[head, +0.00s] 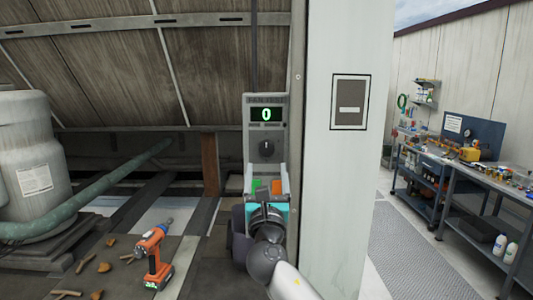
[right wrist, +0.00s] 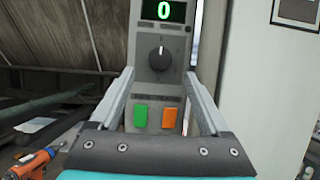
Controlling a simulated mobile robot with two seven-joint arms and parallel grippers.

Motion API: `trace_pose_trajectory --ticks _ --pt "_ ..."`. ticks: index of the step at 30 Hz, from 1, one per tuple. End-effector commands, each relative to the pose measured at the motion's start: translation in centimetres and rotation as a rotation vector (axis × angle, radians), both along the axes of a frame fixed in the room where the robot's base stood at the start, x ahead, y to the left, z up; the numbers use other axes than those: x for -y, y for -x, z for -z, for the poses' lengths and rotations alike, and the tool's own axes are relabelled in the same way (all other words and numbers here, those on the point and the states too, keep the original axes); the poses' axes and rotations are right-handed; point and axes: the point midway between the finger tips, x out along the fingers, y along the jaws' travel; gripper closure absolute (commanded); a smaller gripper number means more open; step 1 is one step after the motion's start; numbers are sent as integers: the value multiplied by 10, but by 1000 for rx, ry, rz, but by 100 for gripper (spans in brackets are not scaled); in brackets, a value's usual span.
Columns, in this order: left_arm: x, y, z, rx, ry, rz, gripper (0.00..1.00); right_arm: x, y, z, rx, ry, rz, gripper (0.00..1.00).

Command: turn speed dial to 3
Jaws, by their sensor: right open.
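The speed dial (head: 266,149) is a round black knob on a grey control panel (head: 251,123) fixed beside a pale post. A display (head: 267,115) above the dial reads a green 0. In the right wrist view the dial (right wrist: 161,58) has a light pointer mark near its top, with small marks around it. Below it are a green button (right wrist: 141,116) and an orange button (right wrist: 169,117). My right gripper (head: 265,172) is open and empty, below the dial in the head view. In the wrist view its fingers (right wrist: 160,83) stand on either side of the panel. My left gripper is not in view.
An orange drill (head: 153,257) and scattered brown bits lie on the floor at left. A large grey tank (head: 32,150) and a green pipe (head: 90,202) are farther left. The pale post (head: 345,200) stands close on the right. Workbenches (head: 480,178) are beyond it.

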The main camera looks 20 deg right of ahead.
Motion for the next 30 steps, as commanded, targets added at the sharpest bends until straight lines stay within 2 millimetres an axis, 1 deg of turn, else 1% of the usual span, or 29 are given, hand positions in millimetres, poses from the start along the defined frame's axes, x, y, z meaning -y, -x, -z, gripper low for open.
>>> trace_pose_trajectory --ticks 1,6,13,19,28,30 --pt "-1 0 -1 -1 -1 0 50 2 -7 -4 1 1 1 20" --pt "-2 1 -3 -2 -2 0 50 8 -29 -14 1 0 1 20" --pt "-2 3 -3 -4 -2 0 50 14 -50 -22 0 0 0 20" --pt "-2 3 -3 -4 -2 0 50 17 -58 -25 0 -1 0 20" --pt "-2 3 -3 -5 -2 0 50 17 -59 -25 -1 -1 0 20" --pt "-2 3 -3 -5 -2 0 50 17 -58 -25 -1 -1 0 28"
